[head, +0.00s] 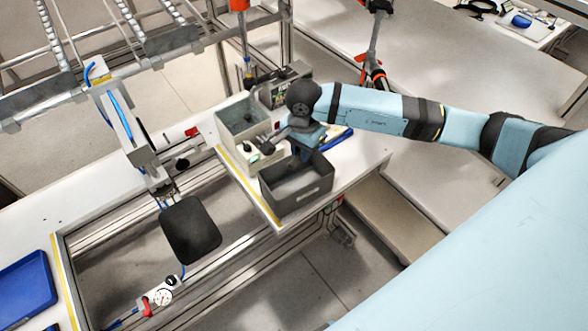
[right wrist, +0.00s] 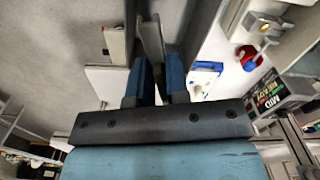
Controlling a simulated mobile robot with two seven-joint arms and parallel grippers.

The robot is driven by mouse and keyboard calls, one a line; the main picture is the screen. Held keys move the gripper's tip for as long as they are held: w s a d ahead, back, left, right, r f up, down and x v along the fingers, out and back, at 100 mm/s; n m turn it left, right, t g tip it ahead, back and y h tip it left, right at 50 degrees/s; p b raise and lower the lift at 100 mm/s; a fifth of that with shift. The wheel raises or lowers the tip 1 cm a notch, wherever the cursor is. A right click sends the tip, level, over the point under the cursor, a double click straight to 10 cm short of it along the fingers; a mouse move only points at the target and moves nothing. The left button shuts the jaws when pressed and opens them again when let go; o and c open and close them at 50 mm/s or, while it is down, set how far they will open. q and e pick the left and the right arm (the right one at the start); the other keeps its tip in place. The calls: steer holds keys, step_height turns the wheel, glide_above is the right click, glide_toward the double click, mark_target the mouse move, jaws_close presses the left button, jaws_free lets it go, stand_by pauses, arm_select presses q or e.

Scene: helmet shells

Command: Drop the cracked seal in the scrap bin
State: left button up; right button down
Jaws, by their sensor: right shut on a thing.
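My right gripper (head: 303,152) points down at the back edge of an open dark grey bin (head: 297,200). In the right wrist view my right gripper (right wrist: 158,75) has its two blue fingers shut on a thin dark grey thing (right wrist: 151,42). I cannot tell for sure whether this is the cracked seal; no crack shows. A lighter grey-green bin (head: 240,112) stands behind and to the left of the dark one. No label shows which is the scrap bin. My left gripper is not in view.
A black pad (head: 190,230) stands out over the frame at the left. A small white box (head: 262,152) sits between the bins, and a blue item (head: 337,136) lies right of the gripper. A blue tray (head: 25,290) is at the lower left. The bench's right end is clear.

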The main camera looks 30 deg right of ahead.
steer(key=shift+f, duration=0.85)
steer(key=c, duration=1)
jaws_free()
steer(key=shift+c, duration=0.2)
steer(key=shift+r, duration=0.1)
step_height(320, 180, up, 14)
steer(key=b, duration=0.2)
steer(key=shift+b, duration=0.3)
